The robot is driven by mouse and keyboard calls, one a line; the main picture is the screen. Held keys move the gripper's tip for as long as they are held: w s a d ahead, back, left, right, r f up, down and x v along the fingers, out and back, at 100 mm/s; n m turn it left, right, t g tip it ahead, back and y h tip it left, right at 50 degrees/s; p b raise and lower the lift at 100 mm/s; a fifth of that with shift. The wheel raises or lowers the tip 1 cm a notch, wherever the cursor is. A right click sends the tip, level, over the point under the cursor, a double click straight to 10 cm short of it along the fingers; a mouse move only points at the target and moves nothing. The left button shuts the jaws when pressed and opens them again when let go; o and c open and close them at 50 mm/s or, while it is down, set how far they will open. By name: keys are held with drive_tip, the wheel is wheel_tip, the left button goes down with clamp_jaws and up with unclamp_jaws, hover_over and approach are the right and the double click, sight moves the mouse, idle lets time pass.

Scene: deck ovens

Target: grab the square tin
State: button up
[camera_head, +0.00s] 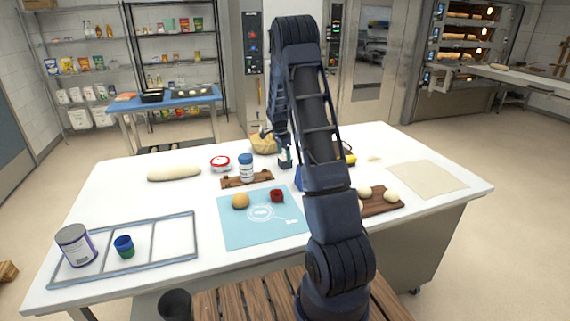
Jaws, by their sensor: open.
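I cannot single out a square tin on the white worktop for certain. A dark object with a yellow edge (349,155) shows only in part behind my arm and could be a tin or something else. My gripper (275,148) is small in the picture, at the far end of my arm, over the back middle of the worktop. It is open, near the wicker-coloured bowl (263,146) and behind the white jar with a blue lid (246,167). I cannot tell whether it touches anything. My arm hides part of the worktop's middle.
On the worktop (120,205) lie a long dough piece (174,172), a red-and-white tub (220,163), a blue mat (236,232), a wooden board (385,209) with dough balls, a rack (165,255), a large can (76,245) and a pale sheet (428,178). The front right is clear.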

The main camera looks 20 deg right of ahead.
sight(285, 157)
drive_tip(key=f, duration=0.3)
drive_tip(key=shift+d+f, duration=0.25)
drive_tip(key=shift+d, duration=0.05)
drive_tip(key=shift+c, duration=0.4)
drive_tip(key=c, duration=1.1)
drive_tip(key=shift+r, duration=0.1)
